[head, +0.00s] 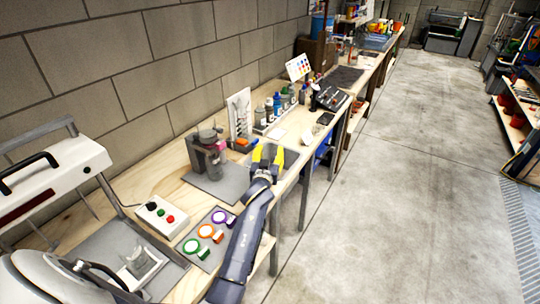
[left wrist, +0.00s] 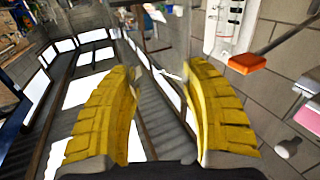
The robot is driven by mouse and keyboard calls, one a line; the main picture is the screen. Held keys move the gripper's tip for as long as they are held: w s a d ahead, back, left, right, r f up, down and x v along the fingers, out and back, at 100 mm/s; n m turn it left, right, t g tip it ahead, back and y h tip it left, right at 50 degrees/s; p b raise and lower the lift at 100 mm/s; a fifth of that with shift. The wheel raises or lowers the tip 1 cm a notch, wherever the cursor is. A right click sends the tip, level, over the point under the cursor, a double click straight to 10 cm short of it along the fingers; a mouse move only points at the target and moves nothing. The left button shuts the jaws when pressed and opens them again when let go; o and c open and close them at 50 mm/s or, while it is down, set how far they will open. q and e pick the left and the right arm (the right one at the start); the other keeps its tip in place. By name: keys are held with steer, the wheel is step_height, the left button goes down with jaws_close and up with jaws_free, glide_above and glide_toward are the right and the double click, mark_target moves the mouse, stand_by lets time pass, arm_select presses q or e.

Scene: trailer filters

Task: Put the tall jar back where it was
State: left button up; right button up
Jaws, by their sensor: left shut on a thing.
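My right gripper is not in view.
A button box (head: 160,216) and a panel with coloured rings (head: 206,238) lie beside my arm. A grey machine (head: 206,152), bottles (head: 275,104) and an orange box (head: 243,145) stand toward the wall. The floor (head: 400,190) right is clear.

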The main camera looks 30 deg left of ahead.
arm_select(q)
steer(key=shift+f, duration=0.65)
steer(key=o, duration=1.6)
steer(key=v, duration=1.2)
